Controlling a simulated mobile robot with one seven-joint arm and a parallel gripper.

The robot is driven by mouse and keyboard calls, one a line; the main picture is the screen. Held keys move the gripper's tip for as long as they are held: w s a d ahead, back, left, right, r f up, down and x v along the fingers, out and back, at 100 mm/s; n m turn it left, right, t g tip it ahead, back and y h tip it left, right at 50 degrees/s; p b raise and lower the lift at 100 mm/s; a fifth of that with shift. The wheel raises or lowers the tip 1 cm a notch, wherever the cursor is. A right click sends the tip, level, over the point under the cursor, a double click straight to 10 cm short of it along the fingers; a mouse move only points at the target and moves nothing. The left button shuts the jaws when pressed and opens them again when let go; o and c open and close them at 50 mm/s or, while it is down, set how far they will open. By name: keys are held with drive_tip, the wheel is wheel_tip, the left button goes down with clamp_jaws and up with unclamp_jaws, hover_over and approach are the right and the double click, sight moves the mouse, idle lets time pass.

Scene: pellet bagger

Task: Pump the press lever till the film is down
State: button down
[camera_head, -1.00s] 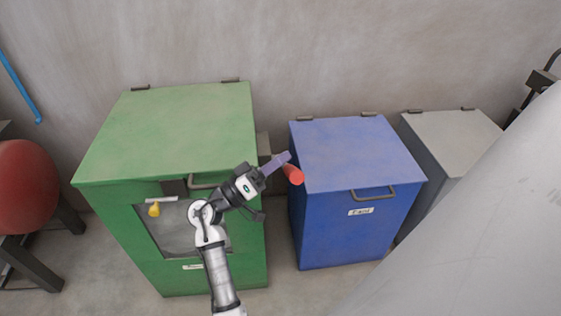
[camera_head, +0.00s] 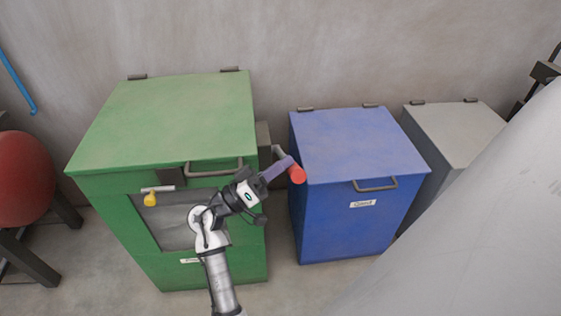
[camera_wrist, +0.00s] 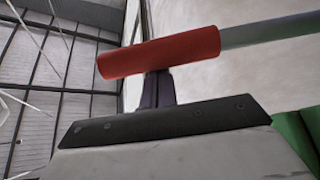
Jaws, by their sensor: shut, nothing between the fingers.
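The press lever is a grey rod (camera_head: 279,152) with a red grip (camera_head: 298,175), at the right side of the green cabinet (camera_head: 170,115) in the head view. My gripper (camera_head: 289,161) is shut and empty, its purple fingers against or just beside the grip; the head view does not settle contact. In the wrist view the red grip (camera_wrist: 160,54) crosses in front of the fingertips (camera_wrist: 157,80), with the rod (camera_wrist: 270,31) running off to the right. The film cannot be made out; a grey window (camera_head: 175,225) in the cabinet front is partly hidden by my arm.
A blue bin (camera_head: 350,215) stands right of the lever, with a grey bin (camera_head: 455,130) beyond it. A yellow knob (camera_head: 150,199) hangs on the cabinet front. A red tank (camera_head: 22,180) is at the left. Bare floor shows between cabinet and blue bin.

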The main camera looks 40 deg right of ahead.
drive_tip(key=shift+s+a+f+m+g+b, duration=0.2)
drive_tip(key=shift+s+a+f+m+b, duration=0.15)
drive_tip(key=shift+f+b, duration=0.25)
drive_tip(key=shift+s+a+f+m+g+b, duration=0.1)
drive_tip(key=shift+s+f+m+g+b, duration=0.15)
drive_tip(key=shift+s+f+b, duration=0.3)
drive_tip(key=shift+w, duration=0.15)
